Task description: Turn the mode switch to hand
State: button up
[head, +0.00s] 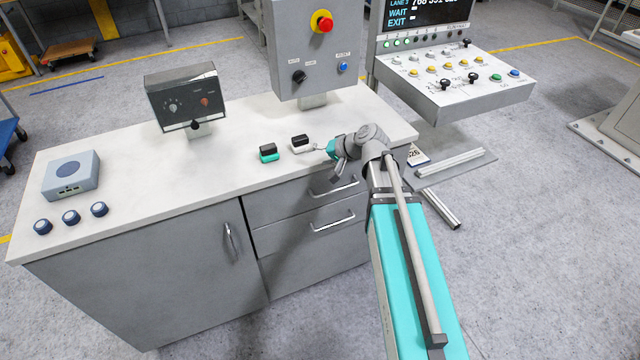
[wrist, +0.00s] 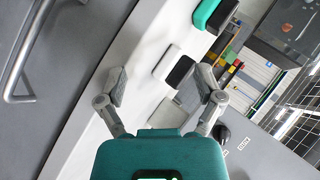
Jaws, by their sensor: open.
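The mode switch (head: 299,76) is a black rotary knob on the front of an upright grey control box (head: 325,45). Small labels, which seem to read AUTO and HAND, sit above it; I cannot tell which one the knob points to. A black knob, likely the same one, shows in the wrist view (wrist: 222,133), beside my right finger. My gripper (head: 326,148) is low over the front of the white worktop, below and apart from the switch. In the wrist view its fingers (wrist: 160,85) are spread with nothing held between them.
A white-and-black block (head: 301,148) lies near my gripper, with a teal-and-black block (head: 268,153) to its left. The box also carries a red emergency button (head: 322,22) and a blue button (head: 343,67). A button console (head: 455,85) stands right.

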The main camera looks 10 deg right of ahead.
jog(key=shift+n+g+h, duration=0.5)
jog(key=shift+g+h, duration=0.1)
jog(key=shift+g, duration=0.1)
jog(key=shift+s+f+b, duration=0.45)
jog(key=shift+f+b, duration=0.4)
jog(key=shift+f, duration=0.45)
jog(key=shift+s+f+b, duration=0.45)
jog(key=shift+f+b, duration=0.4)
jog(key=shift+f, duration=0.4)
jog(key=shift+s+f+b, duration=0.45)
jog(key=shift+f+b, duration=0.4)
jog(key=shift+f, duration=0.45)
jog(key=shift+s, duration=0.1)
jog(key=s+d+r+n+g+h+p, duration=0.1)
jog(key=s+d+r+g+h+p, duration=0.1)
jog(key=s+p, duration=0.3)
jog(key=s+d+r+n+g+h+p, duration=0.1)
jog(key=s+d+r+g+h+p, duration=0.2)
jog(key=s+h+p, duration=0.2)
jog(key=s, duration=0.3)
jog(key=shift+d+n, duration=0.25)
jog(key=shift+n, duration=0.05)
jog(key=c, duration=0.4)
